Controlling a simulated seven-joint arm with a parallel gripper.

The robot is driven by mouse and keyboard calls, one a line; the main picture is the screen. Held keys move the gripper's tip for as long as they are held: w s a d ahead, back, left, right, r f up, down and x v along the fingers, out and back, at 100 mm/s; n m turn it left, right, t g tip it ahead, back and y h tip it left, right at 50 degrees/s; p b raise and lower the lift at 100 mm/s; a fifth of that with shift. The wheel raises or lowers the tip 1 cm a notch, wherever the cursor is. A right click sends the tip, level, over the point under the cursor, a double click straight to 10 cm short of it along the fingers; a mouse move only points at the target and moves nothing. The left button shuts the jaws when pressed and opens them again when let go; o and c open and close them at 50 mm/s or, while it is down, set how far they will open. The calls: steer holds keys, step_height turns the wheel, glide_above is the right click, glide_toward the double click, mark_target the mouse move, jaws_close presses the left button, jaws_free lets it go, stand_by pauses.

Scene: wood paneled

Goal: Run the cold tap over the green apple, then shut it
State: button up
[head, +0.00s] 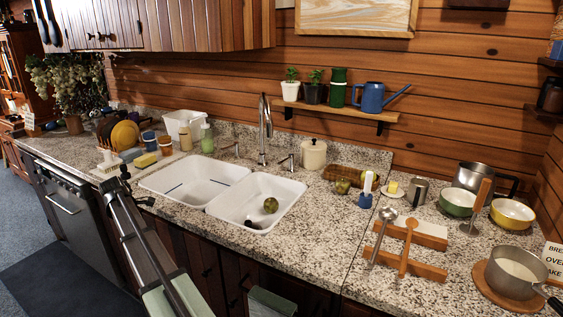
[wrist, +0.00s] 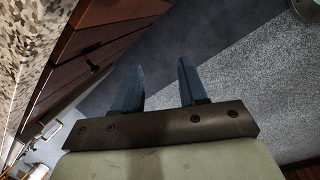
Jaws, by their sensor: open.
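The green apple (head: 270,205) lies in the right basin of the white double sink (head: 296,193). A chrome tap (head: 264,130) with a tall spout stands behind the sink, with a lever handle on its left (head: 231,149) and one on its right (head: 287,161). No hot or cold mark is legible, and no water stream shows. My gripper (wrist: 160,64) is open and empty in the wrist view, over the floor beside the cabinet fronts. Its fingers cannot be made out in the head view, where my arm crosses the counter's front left.
A dark round item (head: 253,225) is in the right basin's front. A lidded cream jar (head: 313,154) stands near the right handle. Pots and bowls crowd the right counter.

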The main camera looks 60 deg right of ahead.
steer(key=shift+n+y, duration=0.3)
steer(key=shift+n, duration=0.3)
steer(key=s+d+r, duration=0.1)
steer(key=d+r, duration=0.2)
steer(key=d, duration=0.1)
steer(key=s+d+r, duration=0.2)
steer(key=d+r, duration=0.1)
steer(key=d, duration=0.2)
steer(key=s+d+r, duration=0.2)
steer(key=d+r, duration=0.1)
steer(key=d, duration=0.1)
steer(key=shift+d, duration=0.25)
steer(key=s+d+r+n+y, duration=0.1)
steer(key=s+d+r+y, duration=0.1)
steer(key=s+d, duration=1.1)
steer(key=s+d+r+y, duration=0.1)
steer(key=s+d+y, duration=0.1)
steer(key=s+d, duration=1.15)
steer(key=n+t+h, duration=0.2)
steer(key=n, duration=0.2)
glide_toward(282, 162)
steer(key=x, duration=0.9)
steer(key=shift+w, duration=0.2)
jaws_close()
